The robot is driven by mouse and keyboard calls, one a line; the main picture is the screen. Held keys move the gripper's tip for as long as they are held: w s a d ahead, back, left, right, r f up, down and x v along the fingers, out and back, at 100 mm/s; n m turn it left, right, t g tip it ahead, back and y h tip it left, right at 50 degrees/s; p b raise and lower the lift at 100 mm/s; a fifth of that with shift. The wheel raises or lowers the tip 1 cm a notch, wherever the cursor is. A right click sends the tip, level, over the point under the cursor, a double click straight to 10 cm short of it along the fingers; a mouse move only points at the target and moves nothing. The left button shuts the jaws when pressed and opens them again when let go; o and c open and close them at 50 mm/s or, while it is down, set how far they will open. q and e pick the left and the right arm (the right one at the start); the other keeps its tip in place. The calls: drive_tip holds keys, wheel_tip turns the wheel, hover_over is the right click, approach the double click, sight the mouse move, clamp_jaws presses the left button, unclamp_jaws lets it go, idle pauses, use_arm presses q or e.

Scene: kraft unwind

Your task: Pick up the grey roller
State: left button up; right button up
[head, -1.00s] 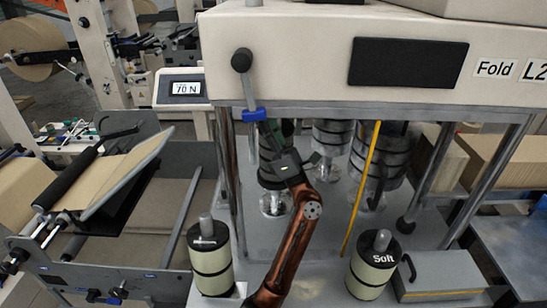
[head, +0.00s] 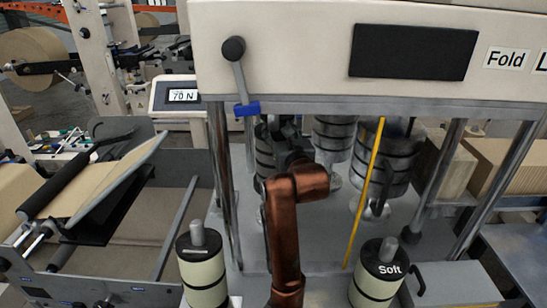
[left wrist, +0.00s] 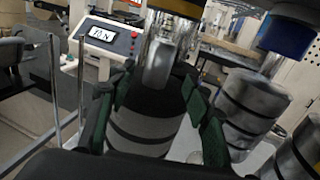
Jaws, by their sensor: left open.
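A grey roller with black bands (head: 263,162) stands under the machine head at the left, partly hidden by my gripper and copper-coloured arm. My left gripper (head: 284,138) is up against its near right side in the head view. In the left wrist view the open left gripper (left wrist: 155,108) has green-padded fingers on both sides of the banded grey roller (left wrist: 148,128), with its black top between them. A silver shaft rises above this roller. Whether the pads touch it I cannot tell. My right gripper is not in view.
Other banded rollers (head: 334,138) and (head: 386,160) stand to the right, close by. A yellow rod (head: 364,190) slants in front. Metal posts (head: 222,185) flank the space. Two cream rollers stand in front, one plain (head: 204,272) and one marked Soft (head: 376,287).

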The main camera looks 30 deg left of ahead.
sight(275, 123)
use_arm(q)
drive_tip(key=x, duration=0.5)
drive_tip(key=shift+a, duration=0.3)
drive_tip(key=shift+r, duration=0.1)
drive_tip(key=shift+d, duration=0.1)
clamp_jaws()
idle(0.4)
drive_tip(key=shift+r, duration=0.15)
